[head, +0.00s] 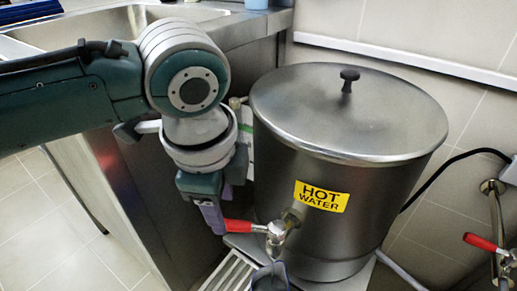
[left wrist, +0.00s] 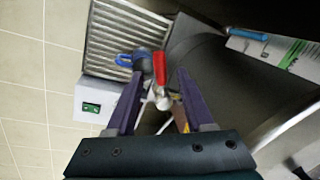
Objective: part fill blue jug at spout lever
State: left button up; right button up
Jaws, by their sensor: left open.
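The steel hot water urn (head: 345,190) has a yellow label and a tap with a red lever (head: 240,226). The lever points left from the spout (head: 277,232). My left gripper (head: 222,214) is at the lever's free end, pointing down. In the left wrist view the gripper (left wrist: 160,88) is open, and the red lever (left wrist: 159,68) shows between its two purple fingers; contact cannot be told. The blue jug (head: 270,279) stands under the spout, cut off by the frame's bottom edge. Its blue handle shows in the left wrist view (left wrist: 123,60). Its water level is hidden.
A slatted drip grate (head: 230,272) lies below the tap. A steel sink counter (head: 130,30) is behind my left arm. Another red-handled tap (head: 480,242) is on the wall at right. A white box with a green panel (left wrist: 95,100) sits beside the grate.

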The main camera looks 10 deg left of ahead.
aim_at(227, 222)
pick_arm(q)
jog(key=f+b, duration=0.1)
jog(key=f, duration=0.1)
jog(key=w+f, duration=0.1)
jog(key=f, duration=0.1)
jog(key=shift+a+f+b, duration=0.1)
jog(key=shift+f+b, duration=0.15)
jog(key=shift+b, duration=0.1)
grip_shut()
jog(key=shift+s, duration=0.1)
dwell(1.0)
